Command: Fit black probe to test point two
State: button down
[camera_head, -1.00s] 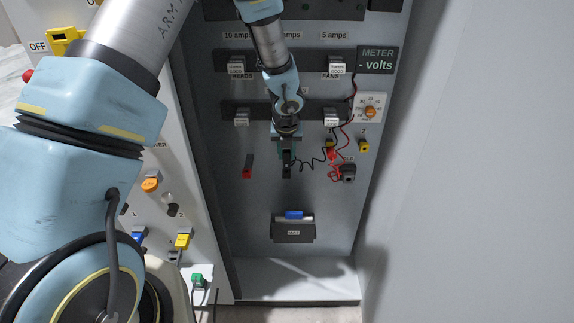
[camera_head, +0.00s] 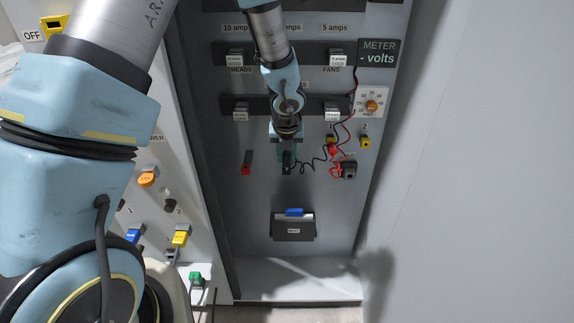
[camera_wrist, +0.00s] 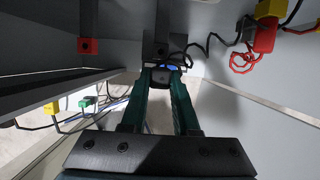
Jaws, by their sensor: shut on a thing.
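My gripper (camera_head: 286,158) is in front of the grey panel, left of the meter leads. Its green fingers (camera_wrist: 161,88) are shut on the black probe (camera_wrist: 161,73), which is mostly hidden between them. A black lead curls away to the right. A dark holder (camera_wrist: 157,46) is directly behind the fingertips; I cannot tell whether the probe still touches it. Test point two is the yellow socket (camera_head: 364,141) at right, with nothing in it that I can see. The red probe (camera_head: 333,151) is at the other yellow socket, also seen in the wrist view (camera_wrist: 264,38).
A red holder (camera_head: 246,164) is left of my gripper. A dial (camera_head: 371,105) is above. Loose leads cross the space toward the right.

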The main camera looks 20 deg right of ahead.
aim_at(286, 165)
jog(key=shift+s+a+b, duration=0.35)
jog(key=shift+s+b, duration=0.1)
jog(key=shift+s, duration=0.25)
jog(key=shift+s+a+b, duration=0.3)
jog(key=shift+s+b, duration=0.15)
jog(key=shift+s, duration=0.2)
jog(key=shift+s+a+b, duration=0.35)
jog(key=shift+s+b, duration=0.1)
jog(key=shift+s, duration=0.25)
dwell(0.5)
